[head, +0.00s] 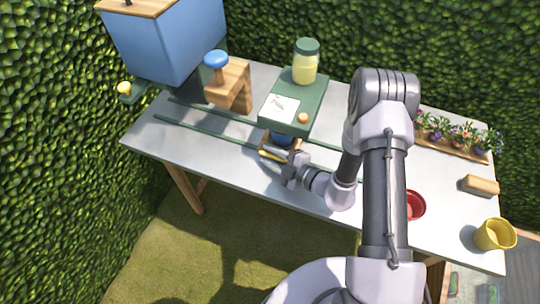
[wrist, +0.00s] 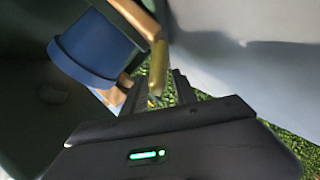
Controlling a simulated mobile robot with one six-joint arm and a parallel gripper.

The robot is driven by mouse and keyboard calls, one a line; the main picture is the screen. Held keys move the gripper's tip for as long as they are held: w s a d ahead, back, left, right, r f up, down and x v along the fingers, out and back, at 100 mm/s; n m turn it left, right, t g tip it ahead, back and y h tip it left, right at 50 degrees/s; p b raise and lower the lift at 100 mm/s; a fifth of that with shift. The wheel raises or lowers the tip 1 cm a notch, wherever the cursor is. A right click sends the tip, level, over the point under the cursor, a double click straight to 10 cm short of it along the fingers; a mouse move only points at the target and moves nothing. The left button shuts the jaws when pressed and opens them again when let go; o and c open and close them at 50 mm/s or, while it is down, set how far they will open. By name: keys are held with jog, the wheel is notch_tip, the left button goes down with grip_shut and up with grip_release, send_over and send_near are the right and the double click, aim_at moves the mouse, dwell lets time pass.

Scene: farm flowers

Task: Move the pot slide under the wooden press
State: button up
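The pot slide sits mostly under a green dispenser box, with a blue pot (head: 283,139) on it. Its yellow handle (head: 272,155) faces the front of the table. The wrist view shows the blue pot (wrist: 95,47) and the yellow handle (wrist: 158,68) close up. My gripper (head: 287,162) is at the handle. In the wrist view its dark fingers (wrist: 156,92) look apart, with the handle's end between or just beyond them; contact is not clear. The wooden press (head: 233,84) with a blue knob (head: 216,59) stands to the left.
Two green rails (head: 205,133) run along the table (head: 160,150). The green dispenser box (head: 313,98) carries a jar (head: 306,62), a card and an orange button. A blue hopper (head: 165,40) is at the left. A flower tray, red bowl (head: 416,205) and yellow pot (head: 494,235) are right.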

grip_shut()
dwell(1.4)
